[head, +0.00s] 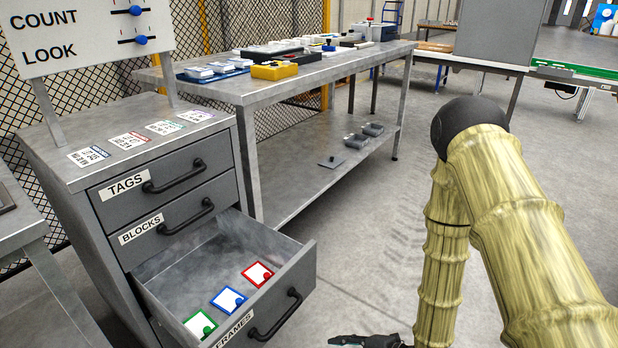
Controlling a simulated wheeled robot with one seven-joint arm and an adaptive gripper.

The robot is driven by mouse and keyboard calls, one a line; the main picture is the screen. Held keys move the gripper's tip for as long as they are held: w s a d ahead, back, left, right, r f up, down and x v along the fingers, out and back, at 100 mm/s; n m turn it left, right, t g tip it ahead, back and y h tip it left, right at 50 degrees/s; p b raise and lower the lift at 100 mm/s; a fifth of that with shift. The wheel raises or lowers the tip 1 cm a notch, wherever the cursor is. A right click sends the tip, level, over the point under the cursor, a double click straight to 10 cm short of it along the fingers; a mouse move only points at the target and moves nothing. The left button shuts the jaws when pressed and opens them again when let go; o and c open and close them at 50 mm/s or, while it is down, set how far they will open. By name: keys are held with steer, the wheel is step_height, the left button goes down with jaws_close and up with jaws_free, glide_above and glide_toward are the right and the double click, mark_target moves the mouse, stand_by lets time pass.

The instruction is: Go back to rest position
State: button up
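My gripper (366,341) shows only in part at the bottom edge of the head view, right of the open drawer. Its fingers are mostly cut off, so I cannot tell whether it is open or shut, or whether it holds anything. My arm, with a bamboo-like yellow surface, fills the right side and bends down towards the gripper. The drawer labelled FRAMES (300,262) is pulled out of the grey cabinet (75,208). In it lie a red frame (257,274), a blue frame (228,299) and a green frame (200,324).
The TAGS drawer (165,178) and BLOCKS drawer (190,222) are shut. Several printed cards lie on the cabinet top beneath a COUNT/LOOK board (85,30). A metal workbench (235,92) with trays stands behind. A green conveyor (575,72) is at back right. Floor between is clear.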

steer(key=s+d+f+m+g+h, duration=0.2)
steer(key=s+d+f+m+h, duration=0.55)
steer(key=s+f+m, duration=0.45)
steer(key=s+d+m+g+h+p, duration=0.1)
steer(key=s+d+m+g+h, duration=0.15)
steer(key=s+m, duration=0.35)
steer(key=s+d+m+g+h, duration=0.1)
steer(key=s+d+m+g, duration=0.1)
steer(key=s+d+m, duration=0.3)
step_height(320, 180, up, 29)
steer(key=s+p, duration=0.1)
steer(key=p, duration=2.7)
steer(key=shift+a, duration=0.45)
steer(key=shift+a+f+t, duration=0.1)
steer(key=shift+t, duration=0.15)
